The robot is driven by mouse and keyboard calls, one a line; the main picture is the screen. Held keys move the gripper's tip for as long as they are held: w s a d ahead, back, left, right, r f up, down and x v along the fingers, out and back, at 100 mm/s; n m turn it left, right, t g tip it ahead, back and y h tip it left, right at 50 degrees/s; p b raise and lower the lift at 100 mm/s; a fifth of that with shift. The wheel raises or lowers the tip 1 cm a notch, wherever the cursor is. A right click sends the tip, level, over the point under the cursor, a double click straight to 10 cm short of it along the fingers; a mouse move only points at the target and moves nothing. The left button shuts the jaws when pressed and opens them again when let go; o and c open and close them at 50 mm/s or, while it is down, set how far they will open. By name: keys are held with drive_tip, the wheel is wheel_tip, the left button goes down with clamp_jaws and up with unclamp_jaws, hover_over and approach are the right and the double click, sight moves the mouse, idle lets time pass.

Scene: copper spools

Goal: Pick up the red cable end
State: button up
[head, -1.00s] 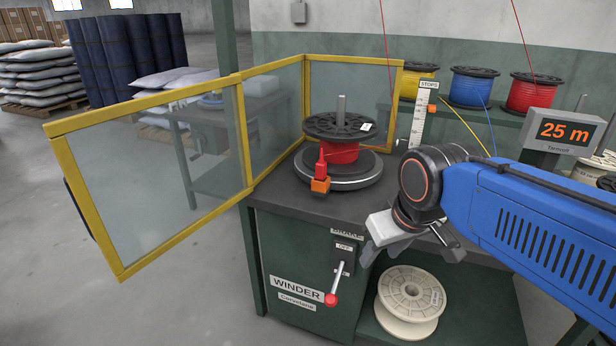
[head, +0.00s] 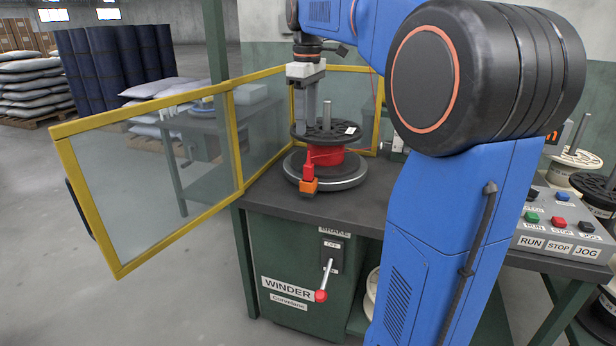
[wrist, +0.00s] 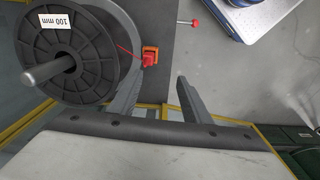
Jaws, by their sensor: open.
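The red cable end (head: 309,172) is at the front of the winder's turntable, in an orange holder (head: 309,187). It also shows in the wrist view (wrist: 148,60), with a thin red cable running from it towards the black spool (head: 326,131). My gripper (head: 305,118) points down over the back left of the spool in the head view. In the wrist view my gripper (wrist: 158,88) is open and empty, its two fingers apart, and the cable end shows beyond the gap between the fingertips, not between the fingers.
Yellow-framed clear guard panels (head: 148,182) stand left of and behind the turntable. A brake lever with a red knob (head: 320,295) sticks out of the cabinet front. A control box (head: 562,225) with buttons is at the right. My blue arm hides much of the bench's right side.

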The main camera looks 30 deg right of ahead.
drive_tip(key=w+d+r, duration=0.1)
drive_tip(key=w+d, duration=0.2)
drive_tip(key=n, duration=0.1)
approach(309, 164)
drive_tip(key=shift+g, duration=0.3)
drive_tip(key=f, duration=0.5)
drive_tip(key=shift+w+d+f, duration=0.25)
drive_tip(key=shift+w+f, duration=0.1)
drive_tip(key=shift+f, duration=0.05)
drive_tip(key=shift+s+a+f, duration=0.1)
drive_tip(key=shift+a+f, duration=0.05)
drive_tip(key=shift+f, duration=1.15)
drive_tip(key=shift+s+a+f, duration=0.1)
drive_tip(key=shift+f, duration=1.25)
clamp_jaws()
